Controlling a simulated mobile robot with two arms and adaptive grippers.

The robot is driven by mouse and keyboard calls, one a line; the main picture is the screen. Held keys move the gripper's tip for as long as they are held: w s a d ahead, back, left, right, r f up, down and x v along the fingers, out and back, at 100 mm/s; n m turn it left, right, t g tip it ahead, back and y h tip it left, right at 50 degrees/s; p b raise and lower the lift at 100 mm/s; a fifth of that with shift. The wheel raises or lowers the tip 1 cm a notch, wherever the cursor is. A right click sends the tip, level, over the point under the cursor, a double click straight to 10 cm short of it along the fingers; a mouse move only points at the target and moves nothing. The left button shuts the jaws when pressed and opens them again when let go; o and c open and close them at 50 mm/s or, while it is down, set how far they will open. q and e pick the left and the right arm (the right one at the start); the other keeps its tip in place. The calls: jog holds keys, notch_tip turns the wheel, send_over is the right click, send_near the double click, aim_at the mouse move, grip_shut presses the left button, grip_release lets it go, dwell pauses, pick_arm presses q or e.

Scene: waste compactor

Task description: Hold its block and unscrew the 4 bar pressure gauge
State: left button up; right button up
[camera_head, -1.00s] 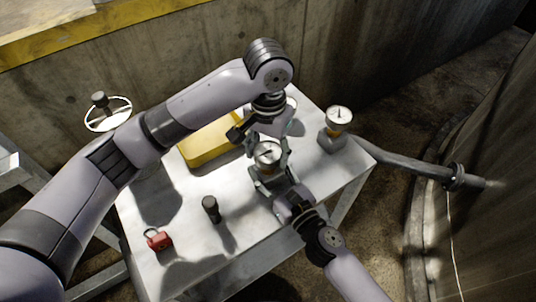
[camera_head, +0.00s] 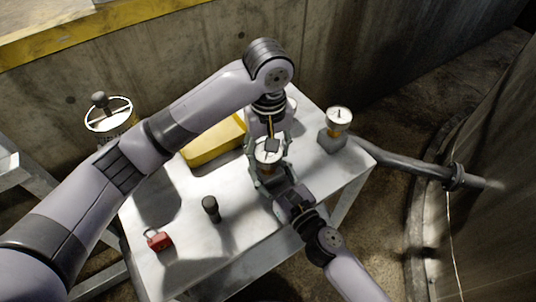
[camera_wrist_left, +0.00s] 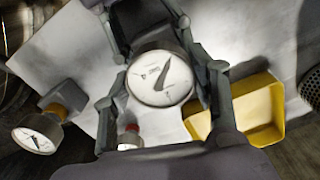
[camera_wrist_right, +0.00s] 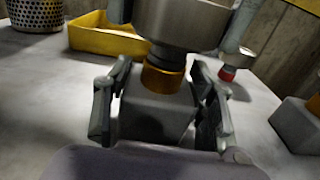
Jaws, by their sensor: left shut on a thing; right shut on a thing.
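A round white-dial pressure gauge (camera_head: 268,151) stands in the middle of the table, and its face fills the centre of the left wrist view (camera_wrist_left: 160,78). My left gripper (camera_head: 267,143) reaches down from above, shut on the gauge with a finger on either side. Below the gauge is a brass collar (camera_wrist_right: 162,78) on a grey block (camera_wrist_right: 155,112). My right gripper (camera_wrist_right: 160,125) is shut on this block from the front, fingers on both sides. The dial's printing is too small to read. The gauge looks upright and over the block; its thread is hidden.
A second gauge (camera_head: 339,118) on a grey block stands at the right. A red-collared gauge (camera_wrist_right: 232,62) stands behind. A yellow tray (camera_head: 213,142) lies at the back left, a red padlock (camera_head: 158,241) and a black-topped piece (camera_head: 210,207) at the front left.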

pick_arm(q)
jog(key=shift+n, duration=0.3)
jog(key=n, duration=0.5)
jog(key=o, duration=1.4)
jog(key=shift+c, duration=0.2)
jog(key=shift+c, duration=0.3)
